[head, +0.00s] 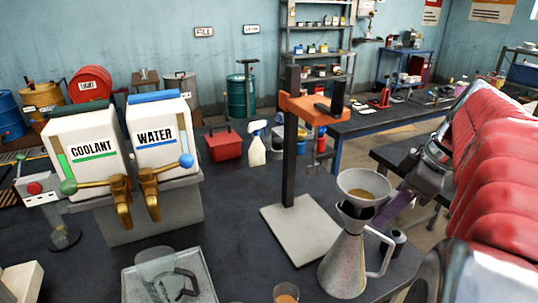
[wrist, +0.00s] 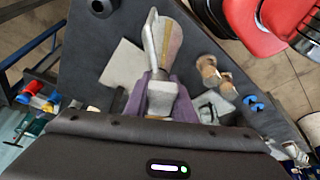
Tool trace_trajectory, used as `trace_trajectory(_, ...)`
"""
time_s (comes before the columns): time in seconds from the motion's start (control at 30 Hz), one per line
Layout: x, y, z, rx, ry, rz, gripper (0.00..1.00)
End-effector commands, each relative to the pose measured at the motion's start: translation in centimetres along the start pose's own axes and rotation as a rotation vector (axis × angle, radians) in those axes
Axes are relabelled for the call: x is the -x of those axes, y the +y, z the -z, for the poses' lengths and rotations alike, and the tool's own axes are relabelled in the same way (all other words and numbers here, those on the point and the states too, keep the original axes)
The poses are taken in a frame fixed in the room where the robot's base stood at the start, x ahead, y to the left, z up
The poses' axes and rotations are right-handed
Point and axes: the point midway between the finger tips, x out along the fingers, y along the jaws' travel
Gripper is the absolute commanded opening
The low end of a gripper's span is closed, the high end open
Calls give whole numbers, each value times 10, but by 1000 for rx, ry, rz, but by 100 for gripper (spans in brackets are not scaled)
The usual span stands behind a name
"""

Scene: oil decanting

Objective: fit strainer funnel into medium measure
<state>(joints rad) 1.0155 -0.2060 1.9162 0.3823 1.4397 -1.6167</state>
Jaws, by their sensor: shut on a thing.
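The strainer funnel (head: 363,184), a pale cone with a tan inside, is directly above the grey metal measure (head: 343,262) in the head view. Its lower end is at the dark mouth of the measure; I cannot tell how deep it sits. The measure stands upright on the dark bench, its handle to the right. My gripper (head: 384,206) reaches in from the right with purple fingers at the funnel's side. In the wrist view, the purple fingers of my gripper (wrist: 159,98) are shut on a grey part of the funnel (wrist: 162,92). The measure's mouth is partly hidden.
A grey stand plate (head: 300,228) with a dark post and orange arm (head: 315,108) is close behind the measure. A glass of amber liquid (head: 286,293) and a clear jug on a tray (head: 168,275) are at front. Coolant (head: 88,160) and water (head: 160,133) containers stand left.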

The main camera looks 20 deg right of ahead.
Motion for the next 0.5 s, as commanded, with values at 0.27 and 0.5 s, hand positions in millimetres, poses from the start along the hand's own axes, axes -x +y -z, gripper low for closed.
trace_trajectory(0.27,-7,-1,-2,0,0,2,1)
trace_trajectory(0.5,-12,0,-4,0,0,1,1)
